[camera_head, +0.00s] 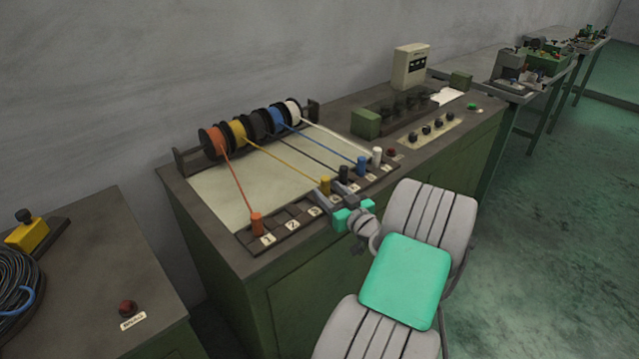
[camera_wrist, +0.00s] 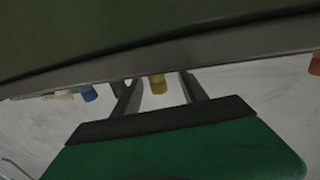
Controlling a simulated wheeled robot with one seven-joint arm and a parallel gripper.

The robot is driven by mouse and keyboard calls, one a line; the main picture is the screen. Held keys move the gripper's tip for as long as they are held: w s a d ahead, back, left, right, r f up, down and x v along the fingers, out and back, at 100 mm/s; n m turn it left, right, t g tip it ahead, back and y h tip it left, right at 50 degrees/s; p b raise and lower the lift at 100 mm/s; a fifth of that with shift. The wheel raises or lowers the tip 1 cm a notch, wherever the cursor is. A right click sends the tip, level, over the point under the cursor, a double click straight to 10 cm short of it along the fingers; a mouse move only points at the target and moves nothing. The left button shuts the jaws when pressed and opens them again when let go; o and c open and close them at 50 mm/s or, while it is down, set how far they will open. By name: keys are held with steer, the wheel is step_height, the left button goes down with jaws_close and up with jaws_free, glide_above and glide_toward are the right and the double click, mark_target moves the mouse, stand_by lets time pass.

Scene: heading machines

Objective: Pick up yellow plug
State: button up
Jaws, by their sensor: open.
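The yellow plug (camera_head: 325,185) stands in the slotted strip (camera_head: 289,224) at the bench's front edge, with a yellow cord running back to its spool. My gripper (camera_head: 327,200) is at the front of the strip, right by the yellow plug, with its fingers pointing toward it. In the wrist view the yellow plug (camera_wrist: 158,84) shows between the two open fingers of my gripper (camera_wrist: 158,82). I cannot tell whether the fingers touch it.
An orange plug (camera_head: 257,223) stands to the left. Black (camera_head: 343,174), blue (camera_head: 362,165) and white (camera_head: 377,156) plugs stand close to the right. Coloured spools (camera_head: 262,124) sit on a rack behind. A second bench (camera_head: 92,271) is at left.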

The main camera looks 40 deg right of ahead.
steer(key=w, duration=0.2)
steer(key=w+d+p, duration=0.1)
steer(key=w, duration=0.3)
steer(key=shift+w+d+f, duration=0.1)
steer(key=shift+w+d, duration=0.1)
steer(key=shift+d, duration=0.15)
steer(key=shift+c, duration=0.2)
jaws_close()
